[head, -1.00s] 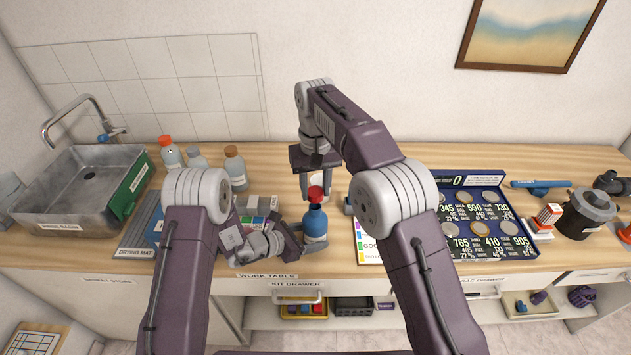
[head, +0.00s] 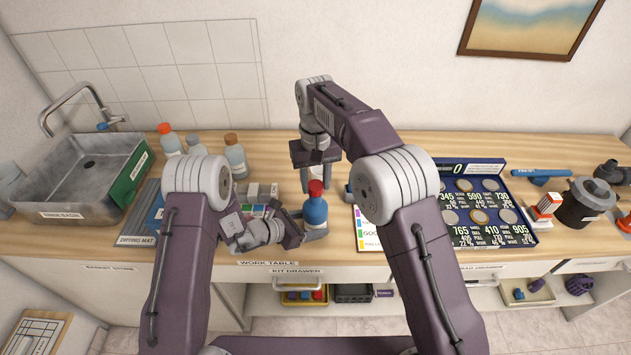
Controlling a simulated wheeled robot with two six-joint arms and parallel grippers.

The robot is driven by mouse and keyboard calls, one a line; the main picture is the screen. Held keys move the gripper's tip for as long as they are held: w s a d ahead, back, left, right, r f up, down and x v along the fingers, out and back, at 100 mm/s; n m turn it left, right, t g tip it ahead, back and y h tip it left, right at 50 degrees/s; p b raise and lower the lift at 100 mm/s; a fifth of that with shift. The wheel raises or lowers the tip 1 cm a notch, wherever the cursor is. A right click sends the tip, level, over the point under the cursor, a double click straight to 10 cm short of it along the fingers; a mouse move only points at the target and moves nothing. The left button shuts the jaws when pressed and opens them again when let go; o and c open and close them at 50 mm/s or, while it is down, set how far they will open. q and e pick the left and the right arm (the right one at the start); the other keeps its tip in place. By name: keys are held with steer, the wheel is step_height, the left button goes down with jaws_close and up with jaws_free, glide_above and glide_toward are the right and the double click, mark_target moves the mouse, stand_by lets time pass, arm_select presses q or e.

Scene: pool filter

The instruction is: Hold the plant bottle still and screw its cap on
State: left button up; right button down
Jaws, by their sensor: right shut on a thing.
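The blue bottle (head: 315,213), which I take to be the plant bottle, stands upright near the front of the work table. A red cap (head: 316,188) is at its top. My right gripper (head: 316,181) points down from above and is shut on the red cap. My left gripper (head: 308,234) comes in low from the left, with a finger against the bottle's lower part. Its other finger is hidden, so I cannot tell how tightly it is closed. Whether the cap is seated on the neck is too small to see.
Several capped bottles, one with an orange cap (head: 168,141), stand at the back left beside a metal sink (head: 75,190). A dark coin-like display case (head: 480,243) and a black pot (head: 583,207) are to the right. A colour chart (head: 367,237) lies right of the bottle.

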mark_target(315, 213)
steer(key=shift+f, duration=1.25)
steer(key=c, duration=0.8)
jaws_free()
steer(key=shift+f, duration=0.1)
steer(key=m, duration=0.3)
steer(key=shift+w, duration=0.1)
